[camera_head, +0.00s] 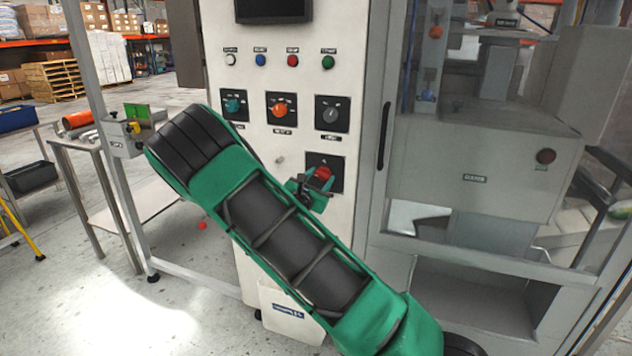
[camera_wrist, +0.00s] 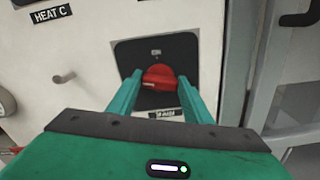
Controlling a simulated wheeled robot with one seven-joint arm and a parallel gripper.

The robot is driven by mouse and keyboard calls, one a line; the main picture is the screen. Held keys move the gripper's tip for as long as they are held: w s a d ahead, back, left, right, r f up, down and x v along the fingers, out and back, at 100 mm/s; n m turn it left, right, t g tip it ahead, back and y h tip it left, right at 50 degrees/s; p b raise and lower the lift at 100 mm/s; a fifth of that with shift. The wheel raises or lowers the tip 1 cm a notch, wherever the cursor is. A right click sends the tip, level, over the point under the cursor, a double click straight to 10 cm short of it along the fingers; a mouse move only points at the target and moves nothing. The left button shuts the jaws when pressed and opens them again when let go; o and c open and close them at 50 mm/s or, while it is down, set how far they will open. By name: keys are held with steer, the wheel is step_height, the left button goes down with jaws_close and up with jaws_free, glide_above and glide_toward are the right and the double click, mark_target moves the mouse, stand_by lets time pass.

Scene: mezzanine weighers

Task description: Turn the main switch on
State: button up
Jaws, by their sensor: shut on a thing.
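The main switch (camera_head: 324,174) is a red rotary knob on a black square plate, low on the right of the white control panel (camera_head: 347,40). In the wrist view the red knob (camera_wrist: 159,77) sits between the tips of my two green fingers, and its black plate (camera_wrist: 187,46) shows around it. My gripper (camera_head: 312,186) is shut on the knob, with the fingers reaching in from below. The fingers hide part of the knob's sides. A label under the plate is partly covered and hard to read.
Above are three rotary knobs: teal (camera_head: 234,104), orange (camera_head: 281,106) and grey (camera_head: 331,114). A small peg (camera_wrist: 63,77) sticks out left of the switch. A dark door handle (camera_head: 384,136) and grey machine cabinet (camera_head: 480,150) stand right. A metal table (camera_head: 88,144) stands left.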

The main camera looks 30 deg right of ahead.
steer(key=m, duration=0.7)
steer(key=shift+s+d, duration=0.1)
steer(key=shift+d, duration=0.1)
steer(key=m, duration=0.4)
steer(key=shift+f, duration=0.1)
steer(key=shift+s+f+m, duration=0.1)
steer(key=shift+m, duration=1.8)
steer(key=shift+d, duration=0.1)
steer(key=o, duration=1.1)
steer(key=shift+f, duration=0.1)
steer(key=shift+c, duration=0.2)
steer(key=shift+a, duration=0.2)
